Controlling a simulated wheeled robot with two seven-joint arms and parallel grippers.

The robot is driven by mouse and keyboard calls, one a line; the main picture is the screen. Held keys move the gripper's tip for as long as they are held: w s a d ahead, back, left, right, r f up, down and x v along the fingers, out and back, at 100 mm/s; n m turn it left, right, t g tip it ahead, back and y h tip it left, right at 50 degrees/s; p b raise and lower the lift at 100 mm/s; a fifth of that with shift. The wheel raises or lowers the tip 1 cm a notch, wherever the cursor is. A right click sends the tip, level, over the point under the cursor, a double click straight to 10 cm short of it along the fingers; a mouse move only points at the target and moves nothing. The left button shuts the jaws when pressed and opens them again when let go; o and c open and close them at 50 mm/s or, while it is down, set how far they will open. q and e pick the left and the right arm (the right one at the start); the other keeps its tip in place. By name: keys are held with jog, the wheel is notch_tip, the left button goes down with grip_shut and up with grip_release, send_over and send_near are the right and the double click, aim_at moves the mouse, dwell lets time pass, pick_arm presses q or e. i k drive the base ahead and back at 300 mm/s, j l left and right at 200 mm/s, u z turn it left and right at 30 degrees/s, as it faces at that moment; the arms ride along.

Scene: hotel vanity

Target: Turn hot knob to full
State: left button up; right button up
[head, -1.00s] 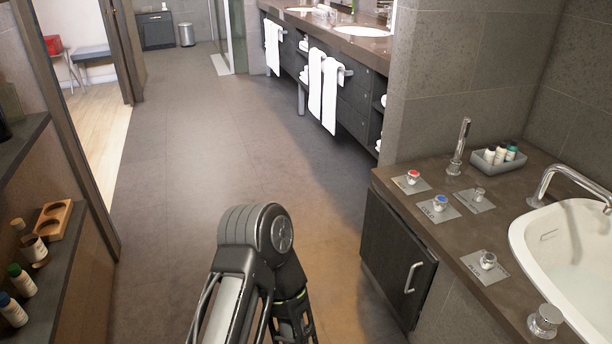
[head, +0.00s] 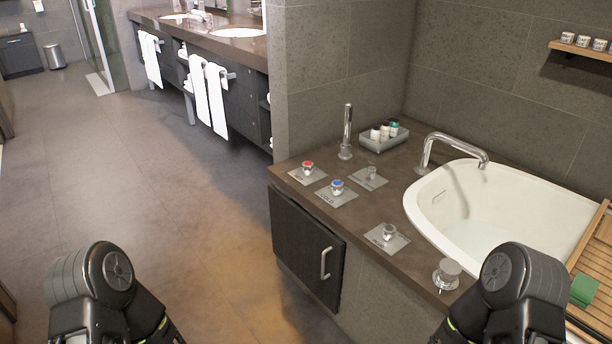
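The hot knob (head: 308,167) has a red top and stands on a square plate at the left end of the brown tub deck. The cold knob (head: 337,186), with a blue top, stands on a plate in front of it and to its right. A clear-topped knob (head: 371,172) and another metal knob (head: 389,231) stand on their own plates. Parts of my two arms show at the bottom left and bottom right, well apart from the knobs. Both grippers are out of the picture.
A white bathtub (head: 420,197) with a chrome spout (head: 447,141) lies right of the knobs. A hand shower (head: 347,130) and a grey tray of bottles (head: 385,137) stand behind them. A cabinet door (head: 300,249) is below the deck. Open floor (head: 150,190) lies to the left.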

aim_at(307, 166)
jog(key=i+j+z, duration=0.15)
jog(key=z, duration=0.75)
jog(key=i+j+z, duration=0.15)
jog(key=j+z, duration=0.15)
jog(key=j, duration=0.15)
jog(key=i+j+z, duration=0.1)
jog(key=j+z, duration=0.15)
jog(key=j, duration=0.25)
jog(key=j+z, duration=0.3)
jog(key=j, duration=0.6)
jog(key=i+j, duration=0.1)
jog(key=j, duration=0.3)
